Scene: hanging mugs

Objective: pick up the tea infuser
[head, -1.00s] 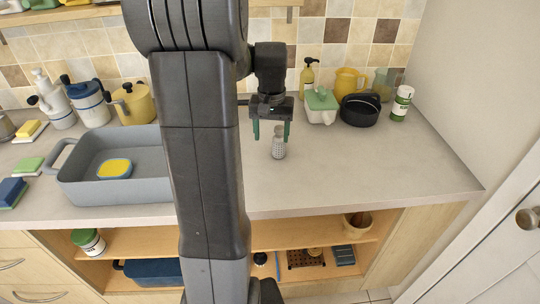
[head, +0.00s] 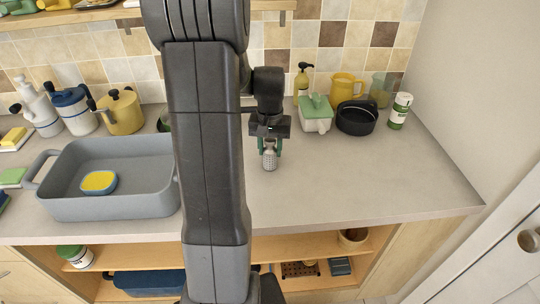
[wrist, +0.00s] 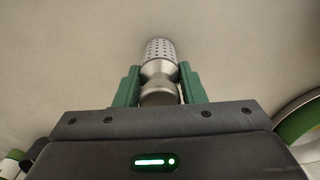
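The tea infuser (head: 270,160) is a small silver cylinder with a perforated body, upright at the grey counter near its middle. In the wrist view the infuser (wrist: 160,58) shows its dotted end pointing away, with a smooth narrowed neck towards my gripper. My gripper (head: 269,146) comes down from above, with one green finger on each side of the infuser. In the wrist view the fingers of my gripper (wrist: 160,84) are drawn in against the neck and look shut on it. I cannot tell whether the infuser is clear of the counter.
The counter's front right is clear.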

